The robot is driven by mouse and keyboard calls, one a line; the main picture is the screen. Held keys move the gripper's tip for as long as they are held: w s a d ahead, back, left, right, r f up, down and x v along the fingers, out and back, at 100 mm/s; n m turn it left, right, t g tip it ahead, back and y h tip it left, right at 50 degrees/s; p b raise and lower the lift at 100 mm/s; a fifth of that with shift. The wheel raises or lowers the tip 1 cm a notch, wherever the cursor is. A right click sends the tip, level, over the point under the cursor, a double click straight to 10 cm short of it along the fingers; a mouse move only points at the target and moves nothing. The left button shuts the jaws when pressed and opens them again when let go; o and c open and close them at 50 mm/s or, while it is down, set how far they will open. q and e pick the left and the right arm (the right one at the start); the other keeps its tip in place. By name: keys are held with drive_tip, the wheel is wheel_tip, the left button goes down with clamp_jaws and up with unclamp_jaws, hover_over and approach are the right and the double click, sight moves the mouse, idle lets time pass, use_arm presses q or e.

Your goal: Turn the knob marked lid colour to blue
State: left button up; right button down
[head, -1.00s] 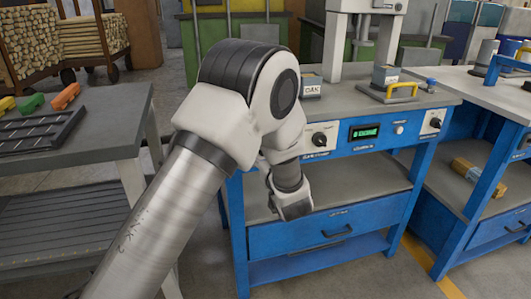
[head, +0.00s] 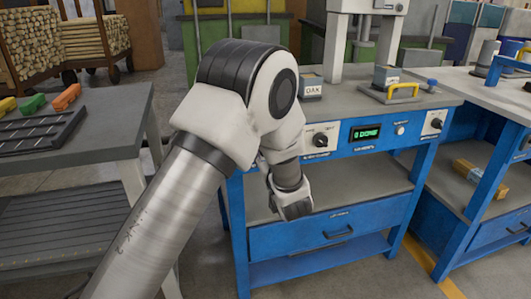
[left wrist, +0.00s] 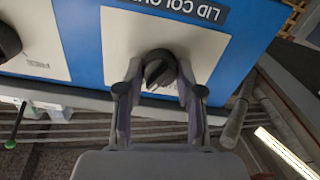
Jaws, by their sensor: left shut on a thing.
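The lid colour knob (left wrist: 157,72) is dark and sits on a white plate (left wrist: 198,36) on the blue panel, in the left wrist view. The label (left wrist: 184,8) above it appears upside down and is partly cut off. My left gripper (left wrist: 160,80) is shut on this knob, one finger on each side. Its pointer and any colour marks cannot be made out. In the head view my arm hides this knob and the fingers. My right gripper is not in view.
Another knob (head: 320,140) is right of my arm, with a green display (head: 366,133) and a further knob (head: 436,123) beyond. Above stand an OAK block (head: 311,88) and a yellow handle (head: 403,89). A grey table (head: 110,125) is left.

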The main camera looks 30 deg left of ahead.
use_arm(q)
drive_tip(key=n+b, duration=0.2)
drive_tip(key=n, duration=0.4)
drive_tip(key=shift+f+b, duration=0.15)
drive_tip(key=shift+b, duration=0.2)
drive_tip(key=n+b, duration=0.3)
drive_tip(key=n, duration=0.1)
drive_tip(key=shift+n+b, duration=0.85)
drive_tip(key=shift+n, duration=0.45)
drive_tip(key=o, duration=1.1)
drive_tip(key=shift+o, duration=0.2)
